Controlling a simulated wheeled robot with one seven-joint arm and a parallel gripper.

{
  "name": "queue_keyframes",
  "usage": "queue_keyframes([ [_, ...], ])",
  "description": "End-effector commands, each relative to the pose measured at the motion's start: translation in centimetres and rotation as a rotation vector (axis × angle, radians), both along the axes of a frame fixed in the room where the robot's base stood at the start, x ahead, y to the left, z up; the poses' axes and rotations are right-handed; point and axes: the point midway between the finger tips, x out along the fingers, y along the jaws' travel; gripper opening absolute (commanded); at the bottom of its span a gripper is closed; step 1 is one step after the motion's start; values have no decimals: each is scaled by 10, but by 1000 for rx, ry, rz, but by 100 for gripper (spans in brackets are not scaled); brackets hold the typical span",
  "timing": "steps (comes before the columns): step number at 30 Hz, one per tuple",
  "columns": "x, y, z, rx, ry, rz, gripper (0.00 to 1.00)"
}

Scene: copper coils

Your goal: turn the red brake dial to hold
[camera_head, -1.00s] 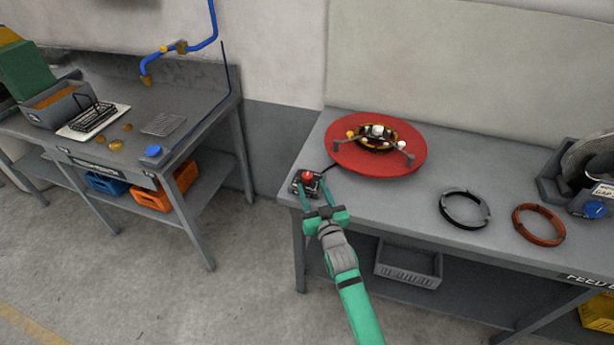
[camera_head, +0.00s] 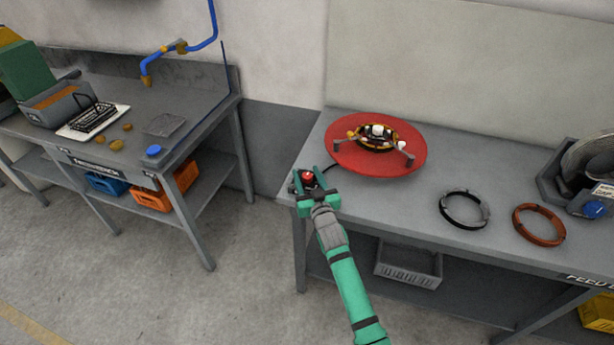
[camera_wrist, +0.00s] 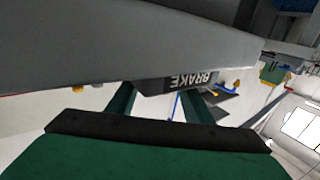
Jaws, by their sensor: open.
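The red brake dial (camera_head: 307,175) sits on a small dark box at the left front corner of the right bench. My gripper (camera_head: 310,178) is open over the box, with one green finger on each side of the dial. I cannot tell whether the fingers touch it. In the wrist view, the box's dark face with the label BRAKE (camera_wrist: 185,81) shows beyond my two spread fingers (camera_wrist: 158,104). The dial itself cannot be made out there, and its setting is not readable in the head view.
A red turntable (camera_head: 345,161) with a spool hub stands right behind the dial on the bench (camera_head: 410,202). A black ring (camera_head: 464,226) and a copper coil (camera_head: 539,241) lie further right. A grey crate (camera_head: 408,279) is on the lower shelf. Open floor lies to the left.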

Motion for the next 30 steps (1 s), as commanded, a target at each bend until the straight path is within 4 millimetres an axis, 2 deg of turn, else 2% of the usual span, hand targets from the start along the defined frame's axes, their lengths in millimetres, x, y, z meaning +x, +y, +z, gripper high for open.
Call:
queue_keyframes([
  [4, 0, 0, 0, 0, 0, 0, 44],
  [9, 0, 0, 0, 0, 0, 0, 5],
  [30, 3, 11, 13, 9, -24, -71, 5],
])
